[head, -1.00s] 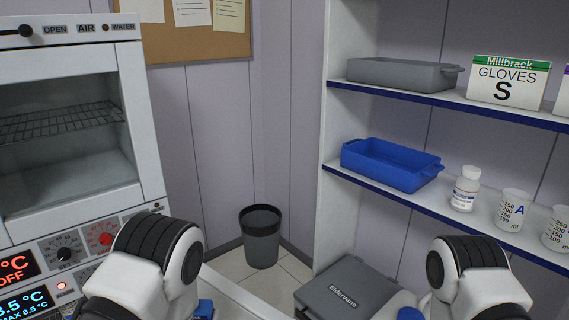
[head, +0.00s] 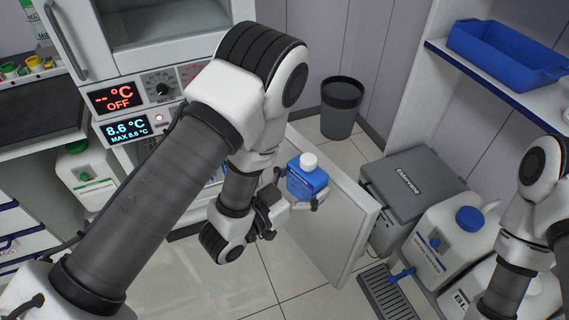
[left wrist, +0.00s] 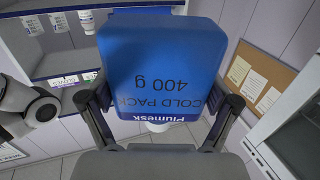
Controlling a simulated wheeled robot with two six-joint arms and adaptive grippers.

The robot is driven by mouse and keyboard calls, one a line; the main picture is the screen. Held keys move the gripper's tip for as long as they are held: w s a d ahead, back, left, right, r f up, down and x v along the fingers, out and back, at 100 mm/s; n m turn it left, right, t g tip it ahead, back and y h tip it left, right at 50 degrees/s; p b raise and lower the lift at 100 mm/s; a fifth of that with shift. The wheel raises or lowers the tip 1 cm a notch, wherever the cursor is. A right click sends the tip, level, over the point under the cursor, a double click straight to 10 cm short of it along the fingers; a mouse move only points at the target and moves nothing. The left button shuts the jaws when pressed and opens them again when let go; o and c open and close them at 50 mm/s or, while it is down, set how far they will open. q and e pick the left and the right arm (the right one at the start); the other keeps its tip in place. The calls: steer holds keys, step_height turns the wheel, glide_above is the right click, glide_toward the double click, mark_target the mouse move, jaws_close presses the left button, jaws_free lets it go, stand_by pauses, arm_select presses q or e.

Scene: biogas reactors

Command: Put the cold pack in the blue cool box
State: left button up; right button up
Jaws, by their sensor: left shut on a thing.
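The cold pack (head: 307,182) is a blue block with a white cap, upright in the head view. My left gripper (head: 297,190) is shut on it and holds it in the air, in front of the open white door. In the left wrist view the cold pack (left wrist: 165,65) fills the middle between the two fingers, with its "COLD PACK 400 g" print upside down. A blue open box (head: 508,52) sits on the shelf at the upper right, well apart from the gripper. I cannot tell whether it is the cool box. My right gripper is out of view.
The open white door (head: 330,225) stands right behind the held pack. A grey Eldervane case (head: 415,185), a white canister (head: 447,235) and a floor grate (head: 387,292) lie to the right. A dark bin (head: 341,110) stands behind. The floor at lower centre is clear.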

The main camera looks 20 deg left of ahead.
mark_target(311, 193)
arm_select(q)
steer(key=s+d+m+h, duration=0.1)
steer(key=d+r+g+h, duration=0.1)
steer(key=shift+s+d+m+g, duration=0.3)
steer(key=shift+s+d+m, duration=0.1)
steer(key=shift+s+d+h, duration=0.1)
steer(key=shift+d+h, duration=0.2)
steer(key=shift+h, duration=0.1)
steer(key=w+d+f+m+g+h, duration=0.1)
steer(key=w+f+m+g+h, duration=0.2)
steer(key=m+g, duration=0.6)
step_height(311, 193, down, 2)
steer(key=g+h, duration=0.3)
steer(key=shift+g, duration=0.4)
